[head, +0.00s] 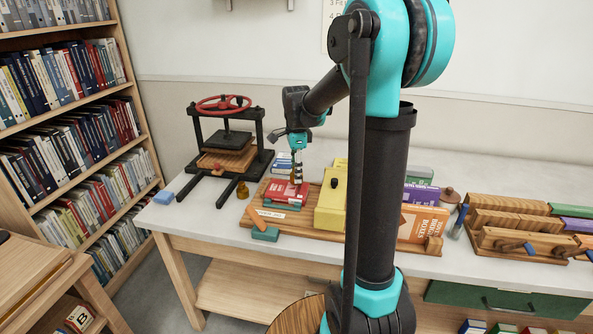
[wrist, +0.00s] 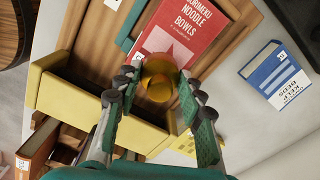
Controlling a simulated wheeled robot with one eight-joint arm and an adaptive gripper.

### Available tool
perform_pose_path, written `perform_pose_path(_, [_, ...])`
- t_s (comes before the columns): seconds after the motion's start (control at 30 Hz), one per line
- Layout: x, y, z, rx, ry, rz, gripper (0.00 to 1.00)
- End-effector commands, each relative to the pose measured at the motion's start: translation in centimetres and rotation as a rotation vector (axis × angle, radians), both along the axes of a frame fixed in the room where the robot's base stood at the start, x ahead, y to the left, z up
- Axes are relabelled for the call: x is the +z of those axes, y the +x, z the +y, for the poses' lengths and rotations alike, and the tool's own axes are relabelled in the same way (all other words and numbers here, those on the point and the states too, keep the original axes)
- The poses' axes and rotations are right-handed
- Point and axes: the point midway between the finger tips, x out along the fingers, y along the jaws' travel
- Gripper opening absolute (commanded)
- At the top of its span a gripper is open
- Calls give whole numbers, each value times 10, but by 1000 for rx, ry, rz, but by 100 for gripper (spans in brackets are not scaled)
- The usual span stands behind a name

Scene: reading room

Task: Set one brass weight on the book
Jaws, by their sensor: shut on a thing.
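My gripper (head: 297,182) is over the red book in the head view. In the wrist view my gripper (wrist: 160,92) is shut on a round brass weight (wrist: 160,77). The red book (head: 283,191) lies on a teal one on the wooden board. In the wrist view the red book (wrist: 178,32), with white title lettering, shows behind the weight, which covers part of its cover. I cannot tell whether the weight touches the book.
A yellow box-like holder (head: 330,207) stands right of the red book. A black book press with a red wheel (head: 222,104) stands at the back left. A blue book (wrist: 274,75) lies nearby in the wrist view. Wooden clamps (head: 520,240) and books fill the right side.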

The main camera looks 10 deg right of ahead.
Motion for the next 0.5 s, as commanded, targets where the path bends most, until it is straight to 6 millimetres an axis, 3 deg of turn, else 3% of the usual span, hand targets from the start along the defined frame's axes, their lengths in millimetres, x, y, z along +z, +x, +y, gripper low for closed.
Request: perform_pose_path(0.5, [-13, 0, 0, 0, 0, 0, 0])
